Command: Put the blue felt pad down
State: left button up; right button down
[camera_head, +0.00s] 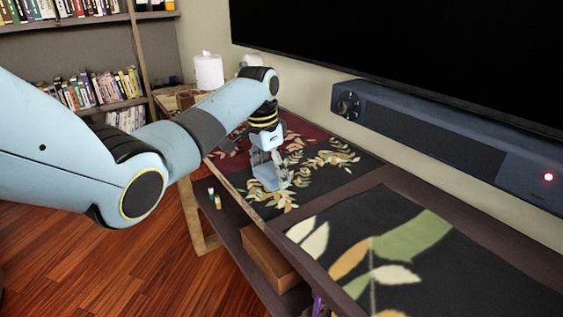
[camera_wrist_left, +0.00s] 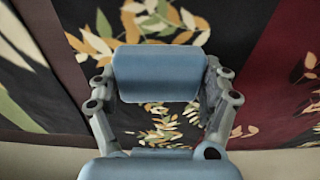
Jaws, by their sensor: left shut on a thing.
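The blue felt pad (camera_head: 270,181) shows in the head view as a light blue piece under my left gripper (camera_head: 264,158), over a dark leaf-patterned cloth (camera_head: 335,160). In the left wrist view, the pad (camera_wrist_left: 158,73) spans the gap between the two fingers, and my left gripper is shut on it. I cannot tell whether its lower edge touches the cloth. My right gripper is not in view.
A second leaf-patterned cloth (camera_head: 400,235) covers the nearer part of the table. A soundbar (camera_head: 430,140) runs along the wall under a black screen (camera_head: 400,45). A white roll (camera_head: 208,73) stands at the far end. Small bottles (camera_head: 218,202) and a brown box (camera_head: 268,260) sit below the tabletop.

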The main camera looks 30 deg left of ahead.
pick_arm(q)
jog(key=shift+f, duration=0.45)
jog(key=shift+f, duration=0.1)
jog(key=o, duration=1.5)
